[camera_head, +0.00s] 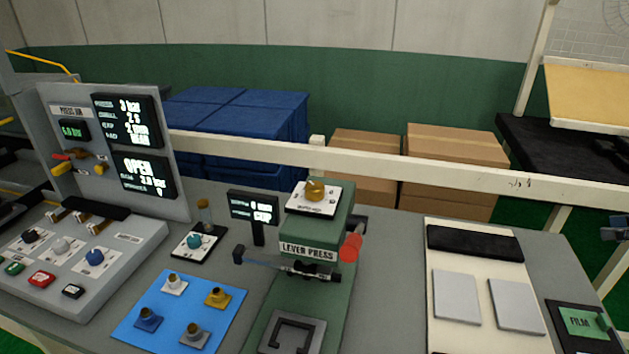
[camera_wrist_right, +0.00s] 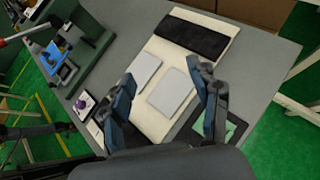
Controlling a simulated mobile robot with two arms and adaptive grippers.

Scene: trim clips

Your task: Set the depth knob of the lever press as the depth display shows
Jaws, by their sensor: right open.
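The green lever press (camera_head: 305,235) stands at the centre of the bench, labelled LEVER PRESS. A gold knob (camera_head: 315,190) sits on a white dial plate on its top; the dial marks are too small to read. A small black display (camera_head: 253,207) stands on a post left of the press; its top line seems to show 0 mm, the rest is unclear. My right gripper (camera_head: 615,229) is at the right edge, well away from the knob. In the right wrist view the right gripper (camera_wrist_right: 160,80) is open and empty above the bench. My left gripper is not seen.
A dark lever bar and red grip (camera_head: 350,247) stick out from the press. A teal knob (camera_head: 194,241) and a blue mat (camera_head: 180,300) with several clips lie left. A control panel (camera_head: 70,270) stands farther left. A cream board (camera_head: 473,325) with grey plates lies right.

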